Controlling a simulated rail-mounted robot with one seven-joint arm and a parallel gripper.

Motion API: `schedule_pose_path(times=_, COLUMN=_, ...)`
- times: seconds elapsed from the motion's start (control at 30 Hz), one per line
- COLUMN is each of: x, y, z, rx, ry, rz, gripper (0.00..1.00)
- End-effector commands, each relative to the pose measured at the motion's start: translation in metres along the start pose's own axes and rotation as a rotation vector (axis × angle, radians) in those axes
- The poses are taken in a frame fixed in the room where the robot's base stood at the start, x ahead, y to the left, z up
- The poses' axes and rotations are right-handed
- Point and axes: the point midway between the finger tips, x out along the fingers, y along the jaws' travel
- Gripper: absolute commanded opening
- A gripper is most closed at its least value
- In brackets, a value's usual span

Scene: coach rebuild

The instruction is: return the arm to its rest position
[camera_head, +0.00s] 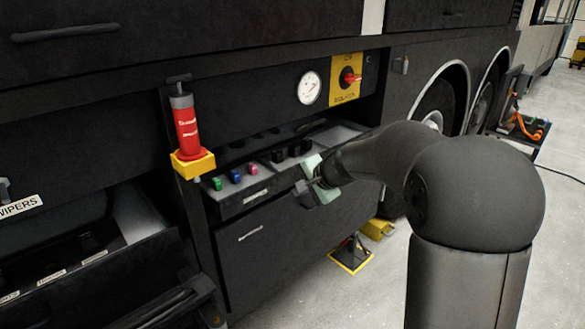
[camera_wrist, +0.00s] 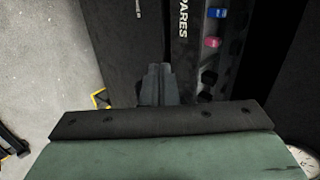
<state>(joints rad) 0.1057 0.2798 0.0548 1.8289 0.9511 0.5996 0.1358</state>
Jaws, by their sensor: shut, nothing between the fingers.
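My gripper (camera_head: 312,184) is in front of the open upper drawer (camera_head: 240,201), close to its front face. I cannot tell whether it touches the drawer. In the wrist view the fingers (camera_wrist: 157,84) are together with nothing between them, beside the drawer front labelled SPARES (camera_wrist: 183,22). My dark arm reaches in from the right and hides part of the drawer's right end. The drawer holds a green piece (camera_head: 217,184), a blue piece (camera_head: 235,175), a pink piece (camera_head: 253,168) and several black pieces (camera_head: 293,150).
A red grease gun (camera_head: 186,125) stands in a yellow holder at the drawer's left. A gauge (camera_head: 309,88) and a red switch on a yellow plate (camera_head: 346,79) are above. Another open drawer (camera_head: 80,265) is lower left. A yellow wheel chock (camera_head: 377,229) lies on the floor.

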Motion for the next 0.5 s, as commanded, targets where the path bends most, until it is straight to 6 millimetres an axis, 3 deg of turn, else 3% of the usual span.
schedule_pose_path(times=0.07, x=-0.020, y=0.009, z=0.023, rx=-0.076, ry=-0.026, rz=0.048, gripper=0.00)
schedule_pose_path(times=0.17, x=-0.054, y=0.038, z=0.065, rx=-0.229, ry=-0.083, rz=0.156, gripper=0.00)
schedule_pose_path(times=0.3, x=-0.111, y=0.102, z=0.124, rx=-0.474, ry=-0.182, rz=0.348, gripper=0.00)
schedule_pose_path(times=0.5, x=-0.180, y=0.191, z=0.174, rx=-0.746, ry=-0.303, rz=0.584, gripper=0.00)
